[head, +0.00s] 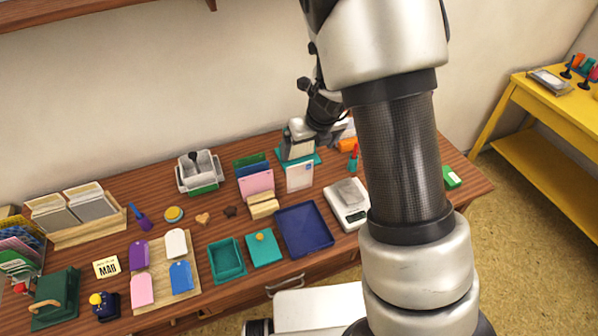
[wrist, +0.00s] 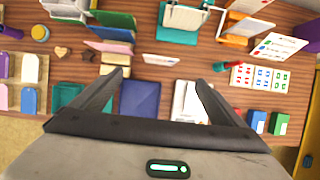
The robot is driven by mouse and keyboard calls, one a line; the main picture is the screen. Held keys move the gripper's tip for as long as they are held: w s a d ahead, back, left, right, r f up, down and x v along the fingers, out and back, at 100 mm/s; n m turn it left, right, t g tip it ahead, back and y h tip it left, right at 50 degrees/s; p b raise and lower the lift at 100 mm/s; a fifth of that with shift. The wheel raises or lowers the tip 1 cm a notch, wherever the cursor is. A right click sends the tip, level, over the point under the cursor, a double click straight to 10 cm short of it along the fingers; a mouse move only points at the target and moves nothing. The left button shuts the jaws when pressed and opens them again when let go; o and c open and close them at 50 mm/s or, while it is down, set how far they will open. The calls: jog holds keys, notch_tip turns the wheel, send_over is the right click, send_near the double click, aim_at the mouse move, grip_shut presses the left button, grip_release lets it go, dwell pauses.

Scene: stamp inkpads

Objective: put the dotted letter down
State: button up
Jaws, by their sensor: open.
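A white letter (head: 299,176) with a small blue mark stands upright near the back middle of the table. In the wrist view the letter (wrist: 160,60) shows as a thin pale strip; I cannot make out dots on it. My gripper (wrist: 159,78) is open and empty in the wrist view, its two dark fingers spread either side of the letter's line, apart from it.
A teal stand (wrist: 177,37) is just behind the upright letter. Coloured cards (head: 256,182) stand to its left. A navy tray (head: 303,229) and a white scale (head: 347,218) lie in front. A sheet of coloured squares (wrist: 262,77) lies right.

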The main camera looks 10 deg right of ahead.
jog(key=b, duration=0.2)
send_near(300, 165)
jog(key=s+d+x, duration=0.1)
jog(key=x, duration=0.4)
jog(key=shift+w+a+r+b+x, duration=0.1)
jog(key=shift+w+a+b+x, duration=0.05)
jog(key=shift+x, duration=0.85)
jog(key=shift+w+a+r+b+x, duration=0.1)
jog(key=shift+w+a+x, duration=0.05)
jog(key=shift+x, duration=0.85)
jog(key=shift+w+a+r+b+x, duration=0.1)
jog(key=shift+w+a+b+x, duration=0.05)
jog(key=shift+x, duration=0.85)
jog(key=c, duration=1.5)
